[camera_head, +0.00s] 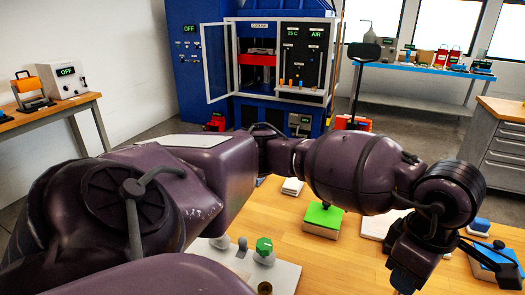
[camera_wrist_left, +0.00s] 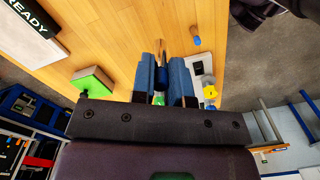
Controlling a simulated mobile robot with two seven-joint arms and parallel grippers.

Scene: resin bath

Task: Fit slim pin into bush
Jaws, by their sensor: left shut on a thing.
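My left gripper (camera_head: 405,280) points down over the right part of the wooden table, near the bottom edge of the head view. In the left wrist view its two blue fingers (camera_wrist_left: 162,82) are shut on a narrow dark thing (camera_wrist_left: 159,72), which I take to be the slim pin; the fingers hide most of it. In the head view the pin cannot be made out. A small brassy round piece (camera_head: 264,288), possibly the bush, shows at the bottom edge on a pale plate (camera_head: 285,275), apart from the gripper. My right gripper is not in view.
The pale plate also carries a green knob (camera_head: 264,248) and grey pieces (camera_head: 242,246). A green-topped block (camera_head: 323,217) stands mid-table. Blue-topped items (camera_head: 480,226) are at the right. A small blue-and-orange piece (camera_wrist_left: 197,41) shows in the wrist view.

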